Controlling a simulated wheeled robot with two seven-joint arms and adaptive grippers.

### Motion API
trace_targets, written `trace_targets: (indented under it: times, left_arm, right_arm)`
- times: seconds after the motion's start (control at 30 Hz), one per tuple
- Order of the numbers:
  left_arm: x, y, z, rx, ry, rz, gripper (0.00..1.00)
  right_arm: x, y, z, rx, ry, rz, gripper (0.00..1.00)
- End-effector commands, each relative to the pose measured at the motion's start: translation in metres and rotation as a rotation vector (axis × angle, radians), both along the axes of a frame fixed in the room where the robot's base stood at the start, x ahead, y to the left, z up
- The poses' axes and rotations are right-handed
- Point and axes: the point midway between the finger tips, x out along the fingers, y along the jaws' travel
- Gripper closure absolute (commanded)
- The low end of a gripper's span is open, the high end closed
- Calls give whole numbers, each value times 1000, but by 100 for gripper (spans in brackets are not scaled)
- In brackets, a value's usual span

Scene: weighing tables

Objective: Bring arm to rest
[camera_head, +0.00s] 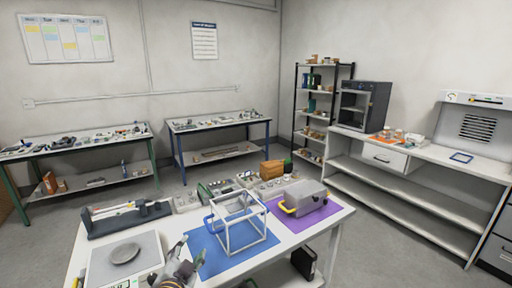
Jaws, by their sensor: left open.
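My left gripper (190,252) shows at the bottom of the head view, over the front of the near white table (335,208). It is open, with nothing seen between its fingers. My right gripper is not in view.
A grey box (312,194) with a yellow handle sits on a purple mat (293,229). A dark tray (128,221) lies at the table's left rear. Several small items line the back edge. Two more tables and a shelf rack (297,92) stand farther off, with grey floor between.

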Motion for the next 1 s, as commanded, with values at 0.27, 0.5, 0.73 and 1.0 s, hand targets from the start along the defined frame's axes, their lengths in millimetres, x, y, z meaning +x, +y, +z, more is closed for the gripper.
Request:
trace_targets:
  times: [0.27,0.5,0.73,1.0]
  left_arm:
    - [-53,23,-73,-175,320,143,49]
    - [-115,30,-126,-302,597,249,49]
    - [-166,30,-155,-381,796,315,49]
    - [-204,27,-170,-430,936,355,49]
  right_arm:
    - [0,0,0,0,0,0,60]
    - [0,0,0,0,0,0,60]
    - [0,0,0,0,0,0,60]
    - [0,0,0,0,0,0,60]
